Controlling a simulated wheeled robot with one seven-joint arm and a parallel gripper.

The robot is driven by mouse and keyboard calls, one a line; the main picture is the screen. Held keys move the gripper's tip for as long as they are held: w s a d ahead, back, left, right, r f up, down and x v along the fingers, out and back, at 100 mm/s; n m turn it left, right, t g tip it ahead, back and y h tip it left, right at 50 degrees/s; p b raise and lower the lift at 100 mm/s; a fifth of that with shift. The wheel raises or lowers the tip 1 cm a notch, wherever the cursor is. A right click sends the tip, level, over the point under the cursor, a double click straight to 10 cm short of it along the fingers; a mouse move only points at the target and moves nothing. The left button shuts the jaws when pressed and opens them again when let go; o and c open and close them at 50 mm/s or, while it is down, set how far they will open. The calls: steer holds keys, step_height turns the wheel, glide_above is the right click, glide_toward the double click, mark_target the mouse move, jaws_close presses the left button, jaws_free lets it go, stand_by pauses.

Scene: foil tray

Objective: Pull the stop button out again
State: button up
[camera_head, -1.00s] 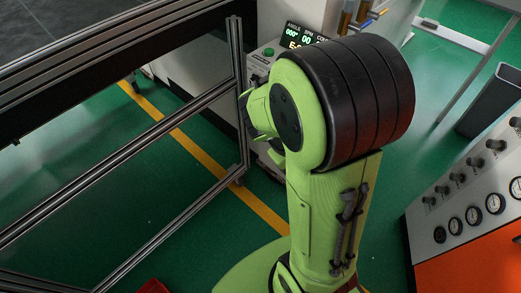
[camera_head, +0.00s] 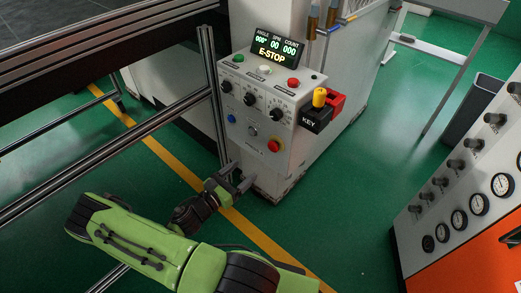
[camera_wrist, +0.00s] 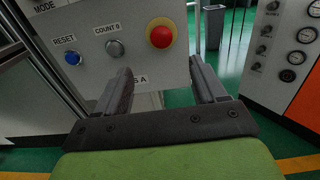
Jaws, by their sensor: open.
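The stop button (camera_head: 273,146) is a red mushroom head on a yellow ring, low at the right of the control box's front face. In the wrist view the stop button (camera_wrist: 160,33) is at the top middle, beyond and above the fingertips. My gripper (camera_head: 238,177) is below and left of the button in the head view, apart from the box. In the wrist view its two fingers (camera_wrist: 163,80) stand wide apart with nothing between them. The display (camera_head: 273,48) on top of the box reads E-STOP.
The control box (camera_head: 245,113) carries knobs, a blue RESET button (camera_wrist: 72,58) and a COUNT 0 button (camera_wrist: 115,48). A black and red KEY block (camera_head: 318,116) with a yellow knob juts out at its right. A metal frame post (camera_head: 211,90) stands at its left. An orange gauge panel (camera_head: 470,195) is at far right.

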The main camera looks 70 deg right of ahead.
mark_target(271, 147)
steer(key=b+x, duration=0.2)
steer(key=x, duration=1.2)
steer(key=shift+s, duration=0.15)
jaws_close()
steer(key=shift+w+a+p, duration=0.25)
steer(key=shift+a+p, duration=0.15)
steer(key=shift+a, duration=0.2)
steer(key=shift+d+f, duration=0.1)
jaws_free()
